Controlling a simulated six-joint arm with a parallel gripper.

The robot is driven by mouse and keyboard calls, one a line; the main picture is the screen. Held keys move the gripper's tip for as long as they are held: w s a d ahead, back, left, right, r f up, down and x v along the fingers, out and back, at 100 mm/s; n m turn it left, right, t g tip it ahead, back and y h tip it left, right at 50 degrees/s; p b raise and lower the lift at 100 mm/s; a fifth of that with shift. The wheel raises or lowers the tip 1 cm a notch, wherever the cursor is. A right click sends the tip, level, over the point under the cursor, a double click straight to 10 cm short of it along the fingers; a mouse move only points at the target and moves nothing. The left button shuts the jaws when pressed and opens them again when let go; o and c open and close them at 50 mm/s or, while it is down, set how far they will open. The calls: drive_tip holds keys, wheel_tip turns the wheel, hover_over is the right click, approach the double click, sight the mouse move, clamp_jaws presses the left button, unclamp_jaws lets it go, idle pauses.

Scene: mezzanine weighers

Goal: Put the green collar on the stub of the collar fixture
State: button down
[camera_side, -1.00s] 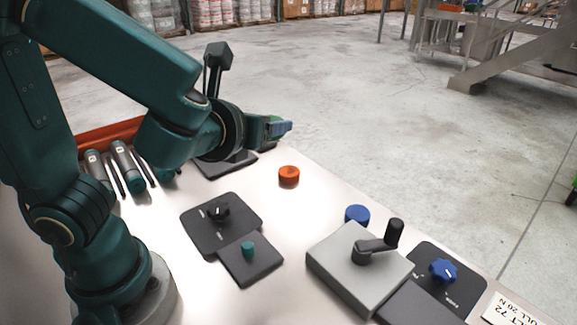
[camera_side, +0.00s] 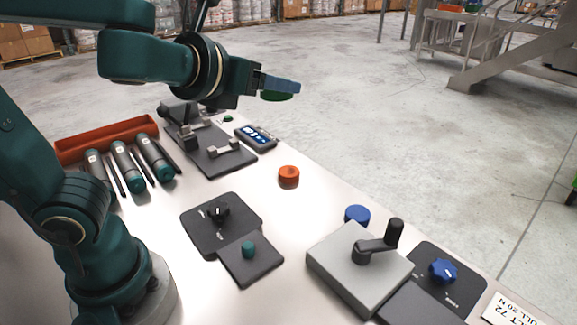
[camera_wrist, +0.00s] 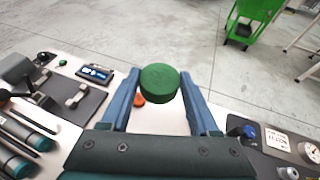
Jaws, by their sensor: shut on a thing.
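The green collar (camera_side: 277,97) is a short round disc. My gripper (camera_side: 284,87) is shut on it, well above the table near its far edge. In the wrist view the collar (camera_wrist: 160,84) sits between the two blue fingers of my gripper (camera_wrist: 161,80), its flat face showing; I see no hole in it. A short teal stub (camera_side: 248,247) stands upright on a small dark plate (camera_side: 262,268), which looks like the collar fixture. The stub is bare, and my gripper is far above and behind it.
An orange collar (camera_side: 289,176) and a blue one (camera_side: 357,214) stand on the table. A grey box with a black crank (camera_side: 375,245), a dark plate with a black knob (camera_side: 218,211), a blue knob (camera_side: 444,270) and an orange tray (camera_side: 107,139) with cylinders beside it surround the clear middle.

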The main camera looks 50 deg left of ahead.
drive_tip(key=s+a+f+n+g+y, duration=0.1)
drive_tip(key=a+f+n+g+y, duration=0.1)
drive_tip(key=f, duration=0.5)
drive_tip(key=s+a+f+n+g+y, duration=0.2)
drive_tip(key=a+f+n+y, duration=0.2)
drive_tip(key=a+f, duration=0.2)
wheel_tip(320, 180, down, 2)
drive_tip(key=shift+a+f, duration=0.15)
drive_tip(key=shift+a, duration=0.25)
hover_over(289, 221)
wheel_tip(289, 221, down, 7)
drive_tip(key=shift+f, duration=1.8)
drive_tip(key=shift+f, duration=0.1)
drive_tip(key=shift+c, duration=0.6)
unclamp_jaws()
